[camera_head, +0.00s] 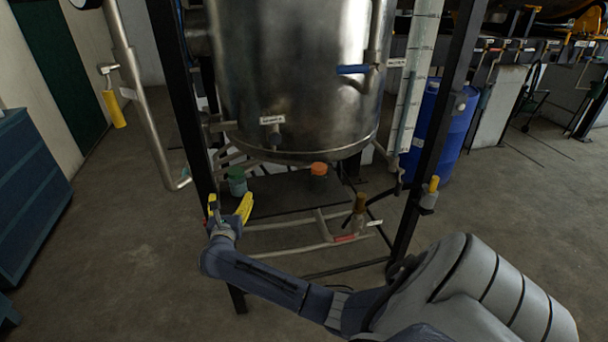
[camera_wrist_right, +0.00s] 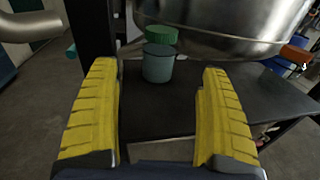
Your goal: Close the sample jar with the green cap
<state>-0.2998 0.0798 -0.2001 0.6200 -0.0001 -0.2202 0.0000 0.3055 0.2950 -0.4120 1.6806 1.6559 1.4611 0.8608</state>
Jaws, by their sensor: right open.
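The sample jar (camera_wrist_right: 158,66), a small teal-grey jar, stands upright on the dark shelf in the right wrist view. The green cap (camera_wrist_right: 161,35) shows just above its rim in the picture; I cannot tell whether it rests on the jar or lies behind it. In the head view the jar (camera_head: 237,187) is small and dark, close to my right gripper (camera_head: 229,205). In the wrist view the right gripper's yellow fingers (camera_wrist_right: 158,112) are wide apart and empty, with the jar ahead between them, untouched. My left gripper is not in view.
A large steel vessel (camera_head: 297,75) hangs low over the shelf (camera_head: 283,196). An orange-capped item (camera_head: 319,169) is to the jar's right. Black frame posts (camera_head: 436,125) and a brass-coloured valve (camera_head: 359,205) stand nearby. A blue drum (camera_head: 439,130) is behind at right.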

